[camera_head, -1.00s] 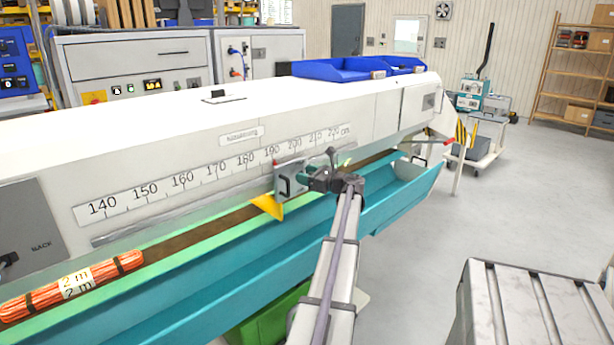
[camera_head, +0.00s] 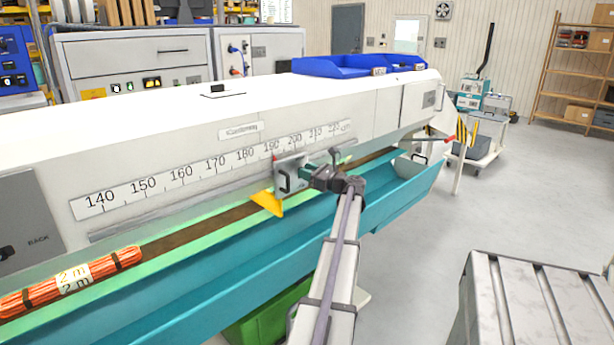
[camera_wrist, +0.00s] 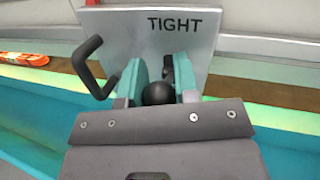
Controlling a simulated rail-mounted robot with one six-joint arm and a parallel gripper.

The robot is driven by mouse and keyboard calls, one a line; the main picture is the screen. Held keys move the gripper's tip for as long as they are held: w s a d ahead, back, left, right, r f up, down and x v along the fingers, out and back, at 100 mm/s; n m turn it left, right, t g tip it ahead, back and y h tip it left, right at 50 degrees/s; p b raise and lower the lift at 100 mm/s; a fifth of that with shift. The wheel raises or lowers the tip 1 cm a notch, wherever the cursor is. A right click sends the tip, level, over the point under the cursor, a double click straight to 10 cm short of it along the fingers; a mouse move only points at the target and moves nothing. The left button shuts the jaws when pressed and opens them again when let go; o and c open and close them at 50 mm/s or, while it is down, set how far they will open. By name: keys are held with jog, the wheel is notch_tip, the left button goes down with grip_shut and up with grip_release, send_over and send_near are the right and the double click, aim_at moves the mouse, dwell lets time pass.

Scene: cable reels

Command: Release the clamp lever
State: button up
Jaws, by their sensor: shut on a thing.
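The clamp lever's round black knob (camera_wrist: 158,93) sits between the teal fingers of my gripper (camera_wrist: 160,77) in the wrist view. The gripper is shut on it. Behind it is a grey plate (camera_wrist: 135,25) marked TIGHT; the rest of the lever is mostly hidden by the fingers. In the head view my gripper (camera_head: 309,172) is at the stop carriage (camera_head: 289,175), close to the 190 to 200 cm marks of the scale. A yellow pointer (camera_head: 267,203) hangs below the carriage.
A black bent handle (camera_wrist: 89,68) stands out left of the fingers. Blue trays (camera_head: 335,68) rest on the machine top.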

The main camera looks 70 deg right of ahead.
jog(key=t+b, duration=0.1)
jog(key=b, duration=0.1)
jog(key=f+n+t+b, duration=0.1)
jog(key=t+b, duration=0.1)
jog(key=b, duration=0.1)
jog(key=f+n+t+b, duration=0.1)
jog(key=t+b, duration=0.1)
jog(key=b, duration=0.1)
jog(key=shift+s+a+f, duration=0.1)
jog(key=shift+s+f, duration=0.05)
jog(key=shift+s, duration=0.1)
jog(key=shift+t+b, duration=0.4)
jog(key=shift+b, duration=0.25)
jog(key=o, duration=0.9)
